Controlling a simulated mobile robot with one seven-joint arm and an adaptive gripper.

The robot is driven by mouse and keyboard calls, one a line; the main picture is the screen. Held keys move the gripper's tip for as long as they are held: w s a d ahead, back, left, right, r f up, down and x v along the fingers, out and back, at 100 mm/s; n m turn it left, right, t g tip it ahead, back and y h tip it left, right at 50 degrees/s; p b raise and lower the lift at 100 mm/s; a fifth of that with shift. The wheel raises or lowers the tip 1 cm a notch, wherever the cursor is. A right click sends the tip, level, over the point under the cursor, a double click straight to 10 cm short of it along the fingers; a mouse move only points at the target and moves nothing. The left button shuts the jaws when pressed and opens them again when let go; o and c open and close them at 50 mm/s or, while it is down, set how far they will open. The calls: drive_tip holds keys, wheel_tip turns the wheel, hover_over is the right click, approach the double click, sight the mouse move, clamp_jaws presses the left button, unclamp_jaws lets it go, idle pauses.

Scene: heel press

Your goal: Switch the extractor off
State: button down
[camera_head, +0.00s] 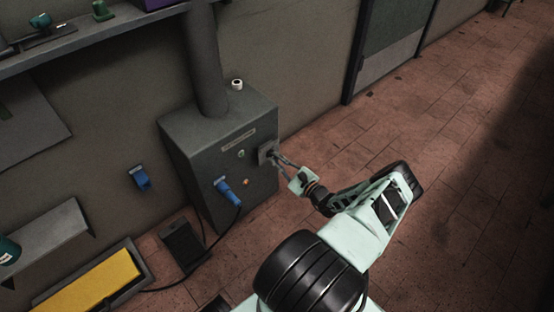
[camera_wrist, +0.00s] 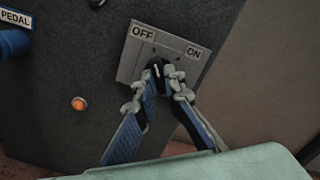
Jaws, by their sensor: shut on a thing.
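The extractor is a grey box (camera_head: 228,141) against the wall with a thick pipe (camera_head: 205,60) rising from it. On its front is a grey switch plate (camera_wrist: 172,50) marked OFF at left and ON at right. A small black knob (camera_wrist: 157,71) sits low on the plate. Its pale mark appears to point up toward OFF, but the fingers partly hide the knob. My gripper (camera_wrist: 158,84) is shut on the knob, one finger on each side. In the head view my gripper (camera_head: 277,158) reaches the plate from the right.
An orange lamp (camera_wrist: 78,103) on the box appears lit. A blue plug (camera_head: 227,190) with a black cable sits on the front, left of the switch. A dark pedal (camera_head: 182,244) and a yellow-topped tray (camera_head: 95,284) lie on the floor. The floor to the right is clear.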

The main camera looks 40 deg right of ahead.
idle(0.3)
drive_tip(key=c, duration=2)
unclamp_jaws()
drive_tip(key=shift+s, duration=0.1)
drive_tip(key=s, duration=0.8)
drive_tip(key=s+d, duration=0.1)
drive_tip(key=s, duration=0.2)
drive_tip(key=shift+s, duration=0.4)
drive_tip(key=shift+a, duration=0.1)
